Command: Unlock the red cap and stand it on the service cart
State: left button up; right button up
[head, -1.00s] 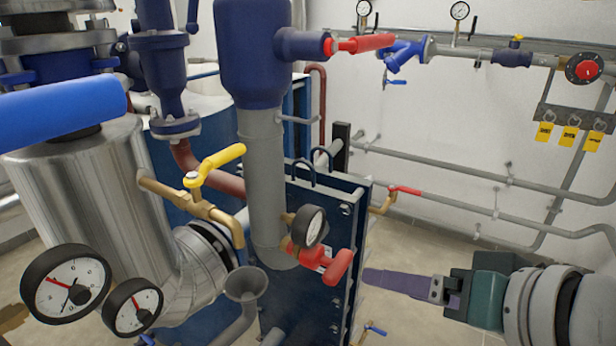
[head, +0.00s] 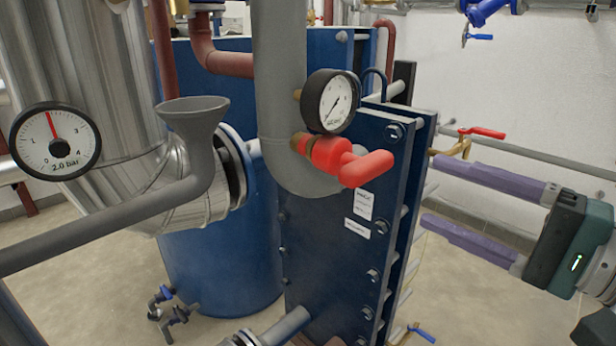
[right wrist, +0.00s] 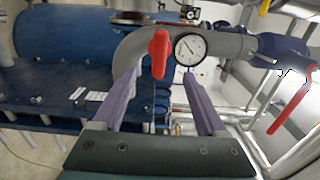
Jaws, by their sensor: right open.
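The red cap (head: 328,154) sits on a brass stub at the lower bend of a grey pipe, with a red bar handle (head: 367,168) sticking out to the right. The handle also shows ahead of the jaws in the right wrist view (right wrist: 160,52). My right gripper (head: 430,192) is open and empty, its two purple fingers pointing left toward the cap from the right. A gap lies between the fingertips and the handle. My left gripper is not in view. I see no service cart.
A pressure gauge (head: 329,101) sits just above the cap. The dark blue plate stack (head: 345,255) stands behind and below it. A red-handled valve (head: 482,132) is just above my right fingers. A grey funnel pipe (head: 195,150) is at the left.

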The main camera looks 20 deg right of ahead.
aim_at(378, 171)
jog(key=b+x, duration=0.2)
jog(key=x, duration=0.2)
jog(key=shift+w+f+b, duration=0.2)
jog(key=shift+f+b, duration=0.05)
jog(key=shift+b, duration=0.15)
jog(key=x, duration=0.3)
jog(key=shift+w+a+r, duration=0.1)
jog(key=shift+w+r, duration=0.1)
jog(key=shift+r, duration=0.05)
jog(key=shift+w+a, duration=0.25)
jog(key=shift+w, duration=0.4)
grip_shut()
